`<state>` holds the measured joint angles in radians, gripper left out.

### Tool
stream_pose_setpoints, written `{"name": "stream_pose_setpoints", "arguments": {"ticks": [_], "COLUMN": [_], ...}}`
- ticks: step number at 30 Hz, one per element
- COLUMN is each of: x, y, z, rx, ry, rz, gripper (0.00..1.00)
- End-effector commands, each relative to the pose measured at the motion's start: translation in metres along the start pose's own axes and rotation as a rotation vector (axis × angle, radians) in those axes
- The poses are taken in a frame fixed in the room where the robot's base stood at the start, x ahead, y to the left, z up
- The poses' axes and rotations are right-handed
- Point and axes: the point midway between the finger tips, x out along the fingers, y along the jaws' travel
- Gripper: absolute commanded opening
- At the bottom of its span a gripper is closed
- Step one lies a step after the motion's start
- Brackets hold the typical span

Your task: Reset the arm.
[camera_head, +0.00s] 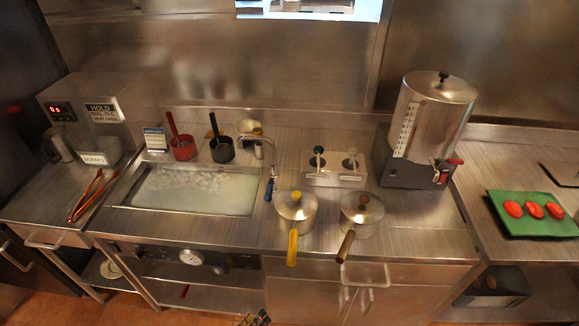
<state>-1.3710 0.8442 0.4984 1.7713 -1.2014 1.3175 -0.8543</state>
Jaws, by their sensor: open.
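My gripper is not clearly in view in the head view. A small dark piece with coloured bits shows at the bottom edge, and I cannot tell what it is. The steel counter (240,232) is in front of me. Two lidded steel pots, one with a yellow handle (295,212) and one with a brown handle (361,214), stand at its front middle. Their handles stick out over the front edge.
A basin of cloudy water (195,190) is at left, with red (183,148) and black (222,150) ladle cups behind. Tongs (88,193) lie far left. A tall steel urn (430,115) stands right. A green board (535,226) holds red pieces.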

Motion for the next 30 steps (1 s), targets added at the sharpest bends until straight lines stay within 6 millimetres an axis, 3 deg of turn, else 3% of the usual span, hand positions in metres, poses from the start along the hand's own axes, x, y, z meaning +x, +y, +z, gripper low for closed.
{"name": "stream_pose_setpoints", "arguments": {"ticks": [14,30], "x": [-0.005,-0.016], "y": [-0.143,-0.271], "z": [0.002,0.047], "rx": [1.026,2.056], "ry": [0.677,1.251], "rz": [-0.357,-0.861], "gripper": [0.49,0.49]}}
